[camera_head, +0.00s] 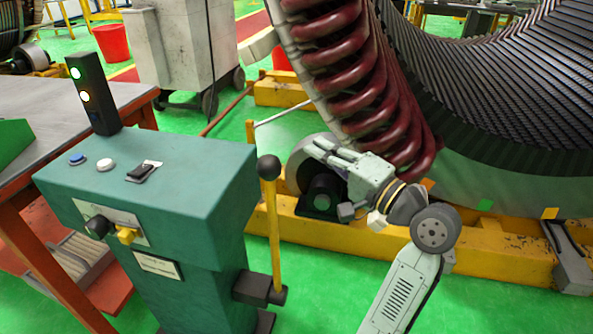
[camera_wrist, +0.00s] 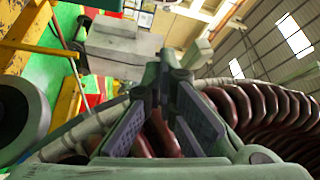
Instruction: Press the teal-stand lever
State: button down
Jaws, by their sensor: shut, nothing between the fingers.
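The teal stand (camera_head: 190,190) is at the left in the head view. Its lever (camera_head: 273,235) is a yellow rod with a black ball knob (camera_head: 269,167) on top. It stands nearly upright at the stand's right side, rising from a dark pivot block (camera_head: 260,289). My gripper (camera_head: 312,147) is to the right of the knob and a little higher in the picture, apart from it, with fingers pointing left. In the wrist view the fingertips (camera_wrist: 165,70) come together with nothing held. I cannot make out the lever in the wrist view.
The stator with red coils (camera_head: 365,90) rises behind my arm, close to the gripper. A yellow base frame (camera_head: 400,242) lies under it. A signal light (camera_head: 90,95) stands on the stand's back left. A workbench (camera_head: 60,90) is at the far left.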

jog(key=shift+m, duration=0.4)
jog(key=s+d+f, duration=0.2)
jog(key=d, duration=0.1)
jog(key=shift+s+d, duration=0.2)
jog(key=shift+d, duration=0.05)
jog(key=shift+a, duration=0.1)
jog(key=p+x, duration=0.2)
jog(key=x, duration=0.8)
jog(key=shift+s+a+f, duration=0.2)
jog(key=shift+s+a, duration=0.1)
jog(key=shift+s, duration=0.3)
jog(key=shift+s+a+f, duration=0.15)
jog(key=shift+s+a, duration=0.15)
jog(key=shift+s, duration=0.25)
jog(key=shift+s+a+f, duration=0.2)
jog(key=shift+s+a, duration=0.1)
jog(key=shift+s, duration=0.3)
